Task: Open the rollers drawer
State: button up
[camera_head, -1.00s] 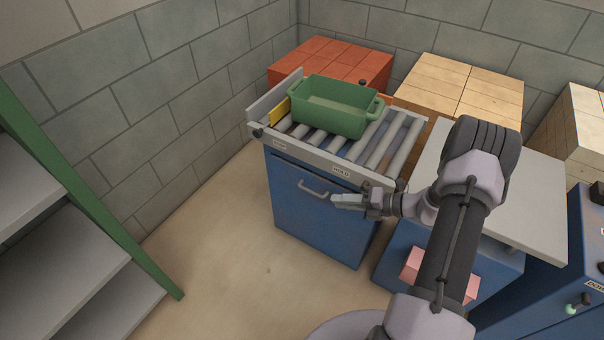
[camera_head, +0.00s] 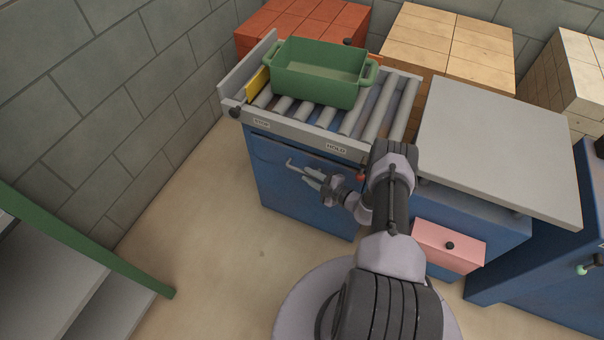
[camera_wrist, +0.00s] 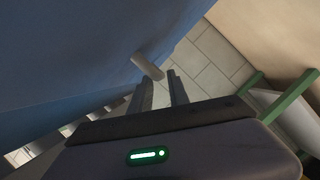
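The rollers drawer is the blue front (camera_head: 285,195) below the roller conveyor (camera_head: 350,115). Its front looks closed, flush with the cabinet. Its grey bar handle (camera_head: 293,164) is near the top of the front, partly covered by my gripper (camera_head: 308,176). In the wrist view the handle (camera_wrist: 147,66) shows as a pale bar just beyond the fingertips, nearer the left finger. My gripper (camera_wrist: 160,78) is open, with a clear gap between its fingers and nothing held. I cannot tell whether a finger touches the handle.
A green bin (camera_head: 320,72) sits on the rollers. A grey-topped table (camera_head: 500,145) with a pink drawer (camera_head: 448,246) stands to the right. Green-edged steps (camera_head: 90,250) are at the left. The floor (camera_head: 215,235) before the drawer's left side is clear.

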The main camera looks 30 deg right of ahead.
aim_at(305, 173)
jog(key=b+x, duration=0.1)
jog(key=x, duration=0.3)
grip_shut()
dwell(1.4)
